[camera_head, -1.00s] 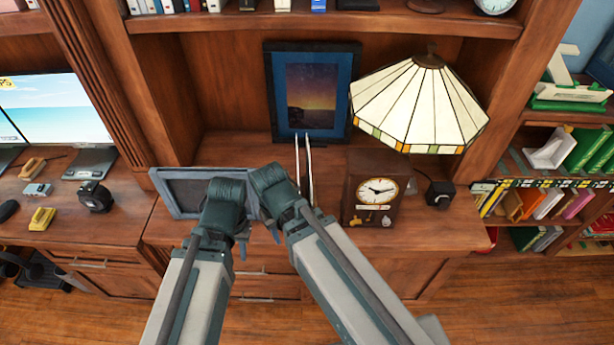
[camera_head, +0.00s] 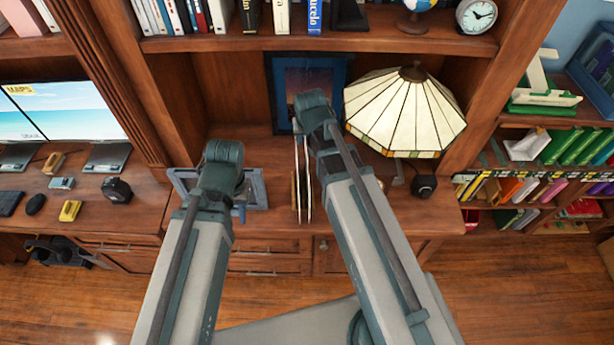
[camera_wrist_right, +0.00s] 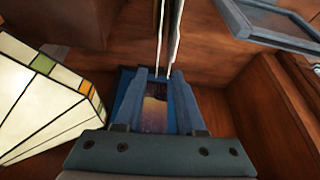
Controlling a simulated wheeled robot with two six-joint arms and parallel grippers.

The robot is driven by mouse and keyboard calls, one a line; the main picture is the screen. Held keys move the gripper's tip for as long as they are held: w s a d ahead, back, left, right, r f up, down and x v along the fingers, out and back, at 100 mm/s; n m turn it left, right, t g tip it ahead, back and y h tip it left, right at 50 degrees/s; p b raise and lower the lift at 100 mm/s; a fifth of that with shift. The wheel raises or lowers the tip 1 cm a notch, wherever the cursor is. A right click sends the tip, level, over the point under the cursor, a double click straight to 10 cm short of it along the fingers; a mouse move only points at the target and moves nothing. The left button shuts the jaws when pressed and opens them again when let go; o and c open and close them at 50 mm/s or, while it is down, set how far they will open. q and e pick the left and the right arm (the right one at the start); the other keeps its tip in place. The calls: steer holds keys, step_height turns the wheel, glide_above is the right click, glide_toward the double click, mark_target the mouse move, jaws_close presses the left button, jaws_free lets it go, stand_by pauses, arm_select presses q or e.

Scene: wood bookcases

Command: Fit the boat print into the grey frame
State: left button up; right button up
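The grey frame (camera_head: 262,190) is on the desk, partly hidden by my left arm; it also shows in the right wrist view (camera_wrist_right: 262,38). Thin upright panels (camera_head: 302,175) stand edge-on right of it, also in the right wrist view (camera_wrist_right: 168,35). Their faces are turned away, so I cannot tell which is the boat print. My left gripper (camera_head: 240,207) is at the grey frame; its fingers are too hidden to read. My right gripper (camera_wrist_right: 162,80) has its fingers apart and empty, with a blue-framed sunset picture (camera_wrist_right: 157,108) beyond them. The panels are beyond its tips.
The stained-glass lamp (camera_head: 405,112) stands right of the panels, close to my right gripper in the wrist view (camera_wrist_right: 40,95). The blue-framed picture (camera_head: 279,90) leans at the back. A shelf of books (camera_head: 285,45) overhangs the niche. Monitors (camera_head: 65,110) stand left.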

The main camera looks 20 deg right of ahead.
steer(key=b+x, duration=0.7)
steer(key=x, duration=0.1)
steer(key=shift+d+f, duration=0.1)
steer(key=shift+f, duration=0.2)
steer(key=shift+b, duration=0.35)
steer(key=b+x, duration=0.4)
steer(key=x, duration=0.1)
steer(key=shift+f+b, duration=0.2)
steer(key=shift+b, duration=0.2)
steer(key=shift+s+r, duration=0.1)
jaws_close()
stand_by(0.5)
